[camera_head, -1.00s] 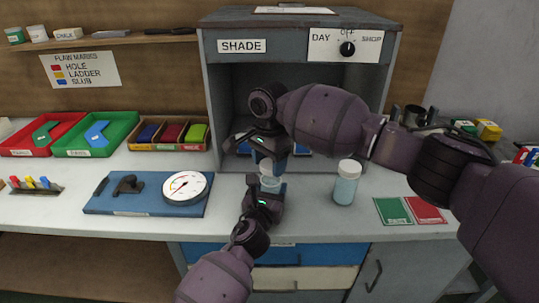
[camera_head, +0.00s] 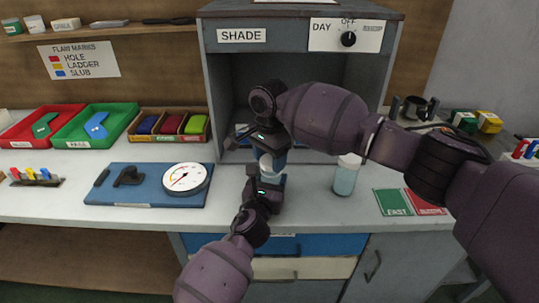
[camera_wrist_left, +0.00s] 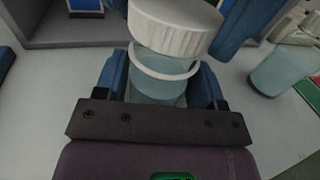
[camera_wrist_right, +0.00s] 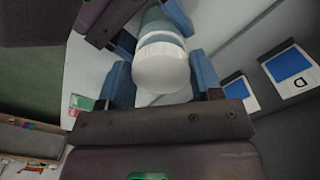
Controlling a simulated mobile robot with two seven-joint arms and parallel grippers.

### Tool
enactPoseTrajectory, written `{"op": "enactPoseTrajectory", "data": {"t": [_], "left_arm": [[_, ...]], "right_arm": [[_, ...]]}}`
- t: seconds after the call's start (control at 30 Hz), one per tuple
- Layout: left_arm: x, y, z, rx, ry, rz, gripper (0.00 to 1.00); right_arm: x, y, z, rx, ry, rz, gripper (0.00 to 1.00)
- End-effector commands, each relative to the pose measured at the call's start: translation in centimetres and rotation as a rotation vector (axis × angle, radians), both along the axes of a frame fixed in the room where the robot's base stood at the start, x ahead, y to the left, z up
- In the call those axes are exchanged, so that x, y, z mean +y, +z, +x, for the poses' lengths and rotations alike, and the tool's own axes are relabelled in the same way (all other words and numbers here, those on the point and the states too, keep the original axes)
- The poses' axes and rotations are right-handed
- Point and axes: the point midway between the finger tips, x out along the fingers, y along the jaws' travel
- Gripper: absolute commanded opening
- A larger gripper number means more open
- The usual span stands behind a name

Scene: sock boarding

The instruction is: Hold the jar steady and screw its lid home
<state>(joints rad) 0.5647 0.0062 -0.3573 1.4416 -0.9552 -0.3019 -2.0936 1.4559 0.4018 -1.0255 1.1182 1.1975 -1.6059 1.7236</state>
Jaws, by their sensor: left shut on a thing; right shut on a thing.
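The jar (camera_wrist_left: 160,85) is translucent pale blue with a white neck ring. It stands between the blue fingers of my left gripper (camera_wrist_left: 162,92), which is shut on its body; in the head view the left gripper (camera_head: 265,190) is low at the counter's front. The white ribbed lid (camera_wrist_left: 175,25) is over the jar's mouth, with clear glass showing between its lower edge and the ring. It looks slightly tilted in the left wrist view. My right gripper (camera_wrist_right: 163,82) comes from above and is shut on the lid (camera_wrist_right: 162,68). The threads are hidden.
A second pale blue jar with a white lid (camera_head: 345,177) stands to the right on the counter. The shade box (camera_head: 212,90) is behind the grippers. A blue board (camera_head: 148,200) with a dial gauge (camera_head: 186,178) lies left. Green and red cards (camera_head: 393,202) lie right.

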Motion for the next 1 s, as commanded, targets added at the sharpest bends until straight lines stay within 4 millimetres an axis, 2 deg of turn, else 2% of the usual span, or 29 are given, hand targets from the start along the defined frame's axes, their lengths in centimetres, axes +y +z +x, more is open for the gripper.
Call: {"op": "enactPoseTrajectory", "data": {"t": [1.0], "left_arm": [[0.0, -0.03, -0.01, 0.001, 0.0, 0.0, 0.21]], "right_arm": [[0.03, -0.89, 0.0, 0.001, -0.001, 0.002, 0.37]]}}
